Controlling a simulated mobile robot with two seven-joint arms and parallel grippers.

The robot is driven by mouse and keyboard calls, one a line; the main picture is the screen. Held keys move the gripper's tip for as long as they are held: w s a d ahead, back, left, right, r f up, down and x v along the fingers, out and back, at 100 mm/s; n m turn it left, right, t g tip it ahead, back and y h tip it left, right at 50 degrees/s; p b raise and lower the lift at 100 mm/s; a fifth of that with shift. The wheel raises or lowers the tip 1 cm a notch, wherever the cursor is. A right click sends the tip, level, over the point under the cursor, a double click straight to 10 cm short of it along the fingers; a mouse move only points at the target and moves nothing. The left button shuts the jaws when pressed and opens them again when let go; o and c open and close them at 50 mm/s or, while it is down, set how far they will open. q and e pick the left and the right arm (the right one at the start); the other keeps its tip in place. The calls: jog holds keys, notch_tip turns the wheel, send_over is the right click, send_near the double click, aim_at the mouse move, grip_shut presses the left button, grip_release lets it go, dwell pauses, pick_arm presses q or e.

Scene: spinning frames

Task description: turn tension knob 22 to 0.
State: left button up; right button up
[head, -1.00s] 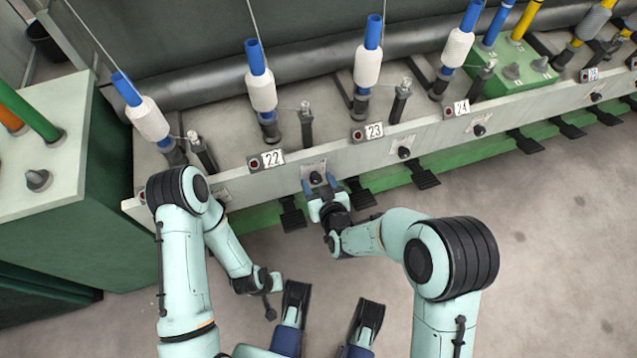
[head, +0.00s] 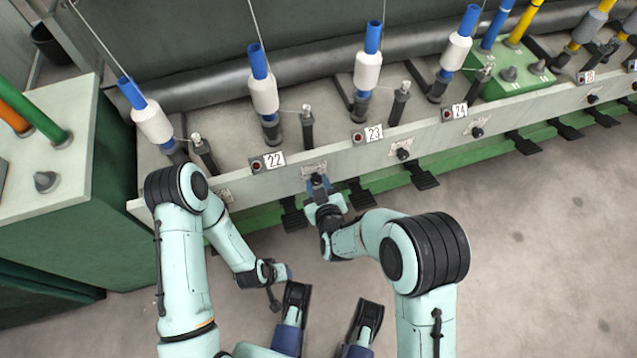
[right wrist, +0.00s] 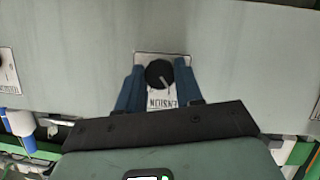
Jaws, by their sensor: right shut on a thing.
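The number 22 plate (head: 275,160) is on the pale front rail. The dark round tension knob (head: 317,180) sits below and right of it. My right gripper (head: 318,187) is at this knob. In the right wrist view, its blue fingers (right wrist: 159,86) stand on both sides of the knob (right wrist: 159,74), shut on it. A pale pointer mark on the knob points to the lower right in that picture. The label below it reads TENSION upside down; its scale is partly hidden. My left gripper (head: 284,273) is low, away from the rail, and its jaws are unclear.
Knobs for 23 (head: 403,154) and 24 (head: 477,132) are further right on the rail. Black pedals (head: 293,215) stick out below it. White bobbins on blue tubes (head: 262,92) stand above. A green cabinet (head: 50,190) is at the left. The floor (head: 540,240) at right is clear.

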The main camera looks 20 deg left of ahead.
jog(key=shift+a+n+t+h+p, duration=0.1)
jog(key=shift+n+t+h+p, duration=0.3)
jog(key=shift+n, duration=0.2)
jog(key=shift+s+n, duration=0.1)
jog(key=shift+n, duration=0.3)
jog(key=shift+n+t+h+p, duration=0.4)
jog(key=shift+n+t+p, duration=0.2)
jog(key=shift+n, duration=0.2)
pick_arm(q)
jog(key=shift+s+d+r, duration=0.15)
jog(key=shift+d+r, duration=0.15)
jog(key=shift+r, duration=0.3)
jog(key=shift+s+d+r, duration=0.1)
jog(key=shift+d+r, duration=0.15)
jog(key=shift+r, duration=0.4)
jog(key=shift+s+d+r, duration=0.15)
jog(key=shift+d+r, duration=0.15)
jog(key=shift+r, duration=0.3)
pick_arm(e)
jog(key=shift+f+n+t+h, duration=0.1)
jog(key=shift+n+t+h, duration=0.25)
jog(key=shift+n, duration=0.35)
pick_arm(q)
jog(key=shift+s, duration=0.1)
pick_arm(e)
jog(key=o, duration=1)
